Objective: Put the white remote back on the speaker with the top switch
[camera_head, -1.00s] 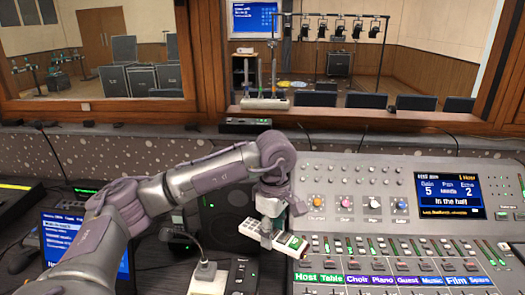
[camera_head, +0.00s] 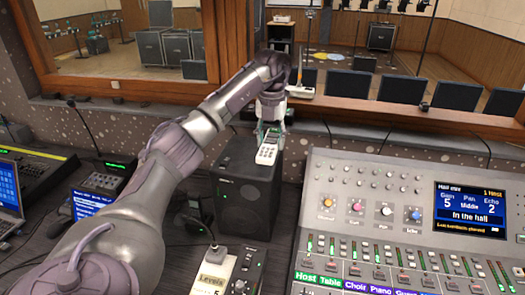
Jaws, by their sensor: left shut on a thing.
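The white remote (camera_head: 267,154) has dark buttons and tilts downward toward me. My left gripper (camera_head: 271,130) is shut on its far end. It holds the remote at the top of a black speaker (camera_head: 246,195), near the top's right side. I cannot tell whether the remote touches the speaker top. The remote and gripper hide part of that top, and I cannot make out a switch on it. My right gripper is not in view.
The mixing console (camera_head: 330,200) with its lit screen fills the right. A small black device (camera_head: 245,272) and a white Levels box (camera_head: 215,270) stand in front of the speaker. A laptop (camera_head: 8,190) is at the far left. The window ledge (camera_head: 350,103) runs behind.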

